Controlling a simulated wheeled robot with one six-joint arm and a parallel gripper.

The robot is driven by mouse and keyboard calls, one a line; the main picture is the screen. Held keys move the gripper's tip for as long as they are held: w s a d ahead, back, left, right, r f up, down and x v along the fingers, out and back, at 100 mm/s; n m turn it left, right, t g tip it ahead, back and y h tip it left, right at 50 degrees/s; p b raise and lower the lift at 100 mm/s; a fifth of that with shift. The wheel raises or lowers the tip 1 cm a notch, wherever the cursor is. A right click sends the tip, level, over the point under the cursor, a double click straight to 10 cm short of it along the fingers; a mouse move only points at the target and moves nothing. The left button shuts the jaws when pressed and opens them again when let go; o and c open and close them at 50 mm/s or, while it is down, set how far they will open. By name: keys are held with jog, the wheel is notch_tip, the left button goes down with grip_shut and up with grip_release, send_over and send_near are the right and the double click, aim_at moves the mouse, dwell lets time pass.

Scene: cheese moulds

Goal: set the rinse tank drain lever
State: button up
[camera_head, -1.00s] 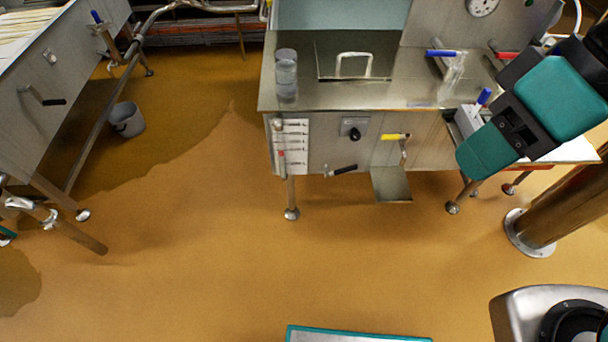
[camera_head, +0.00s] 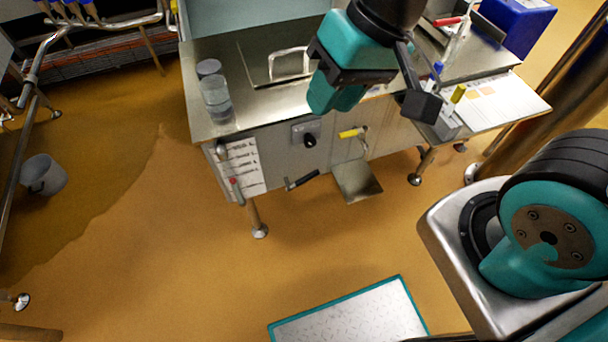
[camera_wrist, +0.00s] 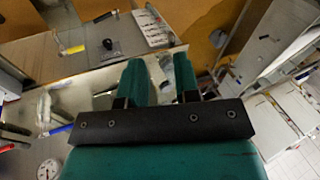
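The rinse tank (camera_head: 225,115) is a steel cabinet with a lidded top. On its front, low down, is a lever with a black handle (camera_head: 302,180), slanting slightly up to the right. A yellow-handled lever (camera_head: 352,133) sits higher to its right, above a small steel plate; it also shows in the wrist view (camera_wrist: 73,48). I cannot tell for certain which is the drain lever. A black knob (camera_head: 309,140) is between them, higher up. My gripper (camera_head: 335,98) is above the tank top, apart from both levers. In the wrist view its teal fingers (camera_wrist: 159,62) are spread and empty.
Clear cups (camera_head: 216,100) stand on the tank's left corner. A label chart (camera_head: 242,165) hangs on the front left. A side shelf (camera_head: 500,105) juts out right. A grey bucket (camera_head: 44,174) stands on the left floor.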

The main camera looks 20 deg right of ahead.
jog(key=w+d+f+m+t+b, duration=0.1)
jog(key=w+f+m+b, duration=0.25)
jog(key=f, duration=0.55)
jog(key=w+d+f+m+t+b, duration=0.1)
jog(key=w+f+m+b, duration=0.25)
jog(key=f, duration=0.45)
jog(key=m+t+h+b, duration=0.3)
jog(key=m+b, duration=0.7)
send_near(308, 178)
jog(key=b+x, duration=0.5)
jog(key=x, duration=0.6)
jog(key=shift+r+b, duration=0.1)
jog(key=shift+b, duration=0.2)
grip_shut()
